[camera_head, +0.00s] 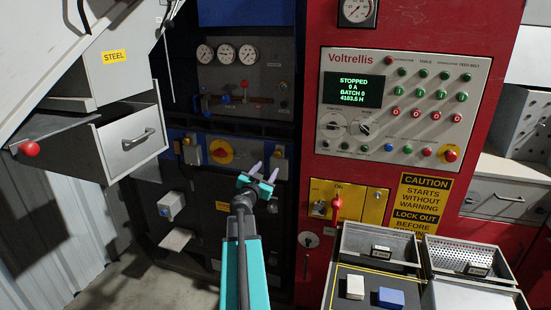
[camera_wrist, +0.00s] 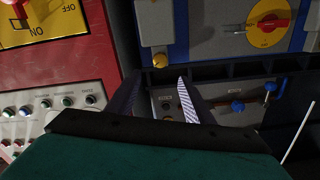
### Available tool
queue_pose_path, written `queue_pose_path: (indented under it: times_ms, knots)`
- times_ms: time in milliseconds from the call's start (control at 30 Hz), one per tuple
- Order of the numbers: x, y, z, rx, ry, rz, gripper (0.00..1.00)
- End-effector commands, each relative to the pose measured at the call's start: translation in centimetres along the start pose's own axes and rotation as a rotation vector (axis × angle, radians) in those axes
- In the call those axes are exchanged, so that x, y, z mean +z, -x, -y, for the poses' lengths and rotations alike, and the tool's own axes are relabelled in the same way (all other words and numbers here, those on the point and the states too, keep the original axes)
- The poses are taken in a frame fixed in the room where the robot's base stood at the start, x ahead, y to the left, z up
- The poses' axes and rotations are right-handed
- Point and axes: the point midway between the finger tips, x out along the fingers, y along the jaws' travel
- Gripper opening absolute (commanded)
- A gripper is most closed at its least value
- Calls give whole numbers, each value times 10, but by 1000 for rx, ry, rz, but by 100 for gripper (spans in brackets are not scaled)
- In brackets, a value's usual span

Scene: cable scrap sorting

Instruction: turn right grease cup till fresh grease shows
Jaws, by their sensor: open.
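A small brass-coloured round fitting (camera_wrist: 160,60) sits on the edge of a grey plate (camera_wrist: 153,25) in the wrist view; it looks like the right grease cup, but it is too small to be sure. The head view shows the same plate (camera_head: 279,165) right of the red-and-yellow rotary switch. My gripper (camera_head: 264,171) is open and empty in front of this area. In the wrist view its fingertips (camera_wrist: 160,80) are apart, just below the brass fitting in the picture, with nothing between them. I cannot tell the remaining depth. No grease can be made out.
The red-and-yellow rotary switch (camera_head: 220,151) is close to the left of my gripper. A yellow ON/OFF panel with a red handle (camera_head: 337,207) is to the right. Metal trays (camera_head: 376,243) stand at the lower right. An open steel drawer (camera_head: 128,142) juts out at the left.

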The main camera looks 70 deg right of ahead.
Motion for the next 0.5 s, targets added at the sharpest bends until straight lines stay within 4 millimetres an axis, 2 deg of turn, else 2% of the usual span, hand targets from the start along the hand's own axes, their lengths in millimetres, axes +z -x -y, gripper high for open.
queue_pose_path:
  times_ms: [500]
  knots:
    - [0, -46, 0, 1, 2, 0, 47]
